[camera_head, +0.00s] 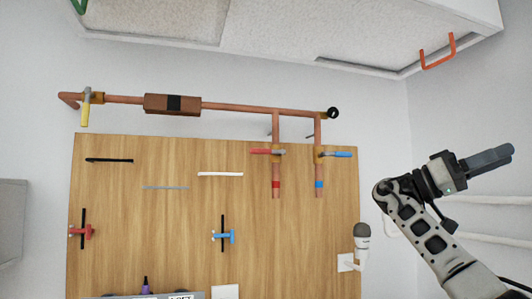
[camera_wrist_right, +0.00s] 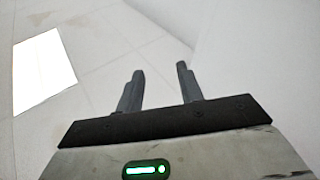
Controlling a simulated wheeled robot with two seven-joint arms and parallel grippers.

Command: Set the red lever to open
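The red lever (camera_head: 262,151) is on a vertical copper pipe (camera_head: 276,172) with a red band, on the wooden board. Its handle lies level, across the pipe, pointing left. My right gripper (camera_head: 510,152) is raised at the far right in the head view, well apart from the lever, with its fingers pointing right. In the right wrist view its two fingers (camera_wrist_right: 160,72) stand apart with nothing between them. The lever does not show in the wrist view. My left gripper is not in view.
A blue lever (camera_head: 338,154) sits on the neighbouring pipe, right of the red one. A yellow lever (camera_head: 85,114) is at the pipe's left end. Red (camera_head: 80,231) and blue (camera_head: 225,237) tools hang lower on the board (camera_head: 150,205). A white-and-grey fixture (camera_head: 361,243) sits near its right edge.

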